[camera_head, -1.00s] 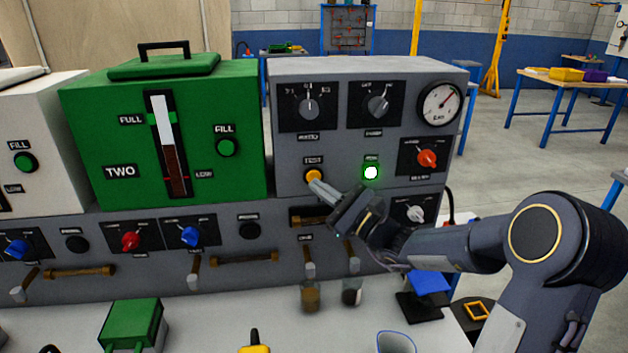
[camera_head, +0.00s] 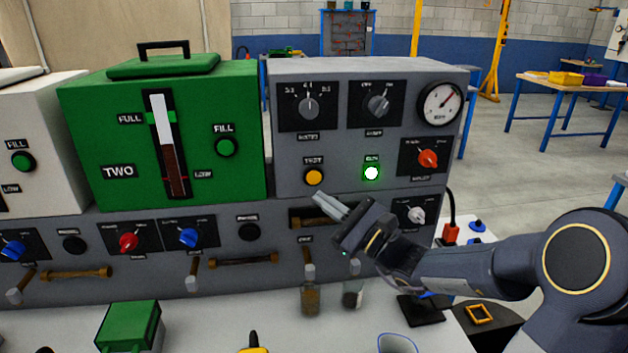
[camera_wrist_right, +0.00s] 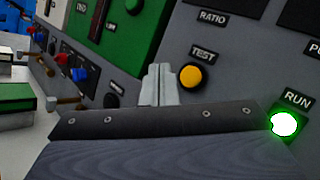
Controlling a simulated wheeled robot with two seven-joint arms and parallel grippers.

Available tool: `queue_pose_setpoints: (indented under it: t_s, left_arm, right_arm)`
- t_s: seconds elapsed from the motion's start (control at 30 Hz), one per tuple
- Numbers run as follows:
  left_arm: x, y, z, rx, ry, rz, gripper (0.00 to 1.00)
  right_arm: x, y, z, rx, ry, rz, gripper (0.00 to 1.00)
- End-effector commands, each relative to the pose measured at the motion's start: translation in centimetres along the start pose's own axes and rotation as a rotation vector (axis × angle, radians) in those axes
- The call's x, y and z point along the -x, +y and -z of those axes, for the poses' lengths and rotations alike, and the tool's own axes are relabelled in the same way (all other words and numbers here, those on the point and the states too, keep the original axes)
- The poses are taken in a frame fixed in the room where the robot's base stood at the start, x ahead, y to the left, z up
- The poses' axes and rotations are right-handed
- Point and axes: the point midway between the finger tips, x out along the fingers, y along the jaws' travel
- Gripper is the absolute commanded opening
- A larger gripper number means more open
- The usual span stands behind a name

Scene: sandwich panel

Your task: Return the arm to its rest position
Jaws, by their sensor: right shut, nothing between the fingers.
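My right gripper (camera_head: 328,205) is in front of the grey panel (camera_head: 300,235), below the yellow TEST button (camera_head: 314,177). Its fingers are together, empty, and apart from the button. In the right wrist view the closed fingers (camera_wrist_right: 158,85) show just left of the TEST button (camera_wrist_right: 191,77). My right arm reaches in from the lower right. The round light under the RUN label (camera_head: 371,173) glows white-green; it also shows in the wrist view (camera_wrist_right: 284,124). My left gripper is not in view.
A green box (camera_head: 95,150) marked TWO stands left of the grey unit. Below my gripper, a brown jar (camera_head: 311,298) and a dark-filled jar (camera_head: 353,294) stand on the white bench (camera_head: 225,315). A green block (camera_head: 130,325) lies at the front left. A red-topped connector (camera_head: 450,230) stands at the right.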

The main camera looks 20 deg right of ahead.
Motion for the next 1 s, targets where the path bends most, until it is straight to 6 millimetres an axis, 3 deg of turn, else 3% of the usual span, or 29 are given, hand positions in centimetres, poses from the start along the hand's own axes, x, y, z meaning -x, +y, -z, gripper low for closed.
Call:
queue_pose_setpoints:
  t_s: [0.37, 0.47, 0.57, 0.67, 0.8, 0.9, 1.0]
  left_arm:
    - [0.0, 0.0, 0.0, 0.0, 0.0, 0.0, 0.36]
    - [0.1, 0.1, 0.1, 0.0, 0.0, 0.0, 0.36]
    - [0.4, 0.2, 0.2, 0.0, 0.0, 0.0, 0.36]
    - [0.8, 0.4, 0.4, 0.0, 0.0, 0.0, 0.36]
    - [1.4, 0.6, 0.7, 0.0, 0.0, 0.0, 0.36]
    - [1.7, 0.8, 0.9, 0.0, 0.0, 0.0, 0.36]
    - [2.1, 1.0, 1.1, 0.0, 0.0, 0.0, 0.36]
  right_arm:
    - [0.0, 0.0, 0.0, 0.001, 0.0, -0.002, 0.0]
    - [-0.1, 1.0, -1.0, 0.027, -0.006, -0.046, 0.0]
    - [0.2, 3.9, -3.4, 0.111, -0.022, -0.176, 0.0]
    - [1.8, 8.6, -6.4, 0.261, -0.038, -0.388, 0.0]
    - [6.2, 15.1, -8.9, 0.534, -0.047, -0.705, 0.0]
    - [10.2, 18.2, -9.2, 0.747, -0.041, -0.907, 0.0]
    - [14.3, 19.8, -8.6, 0.976, -0.024, -1.087, 0.0]
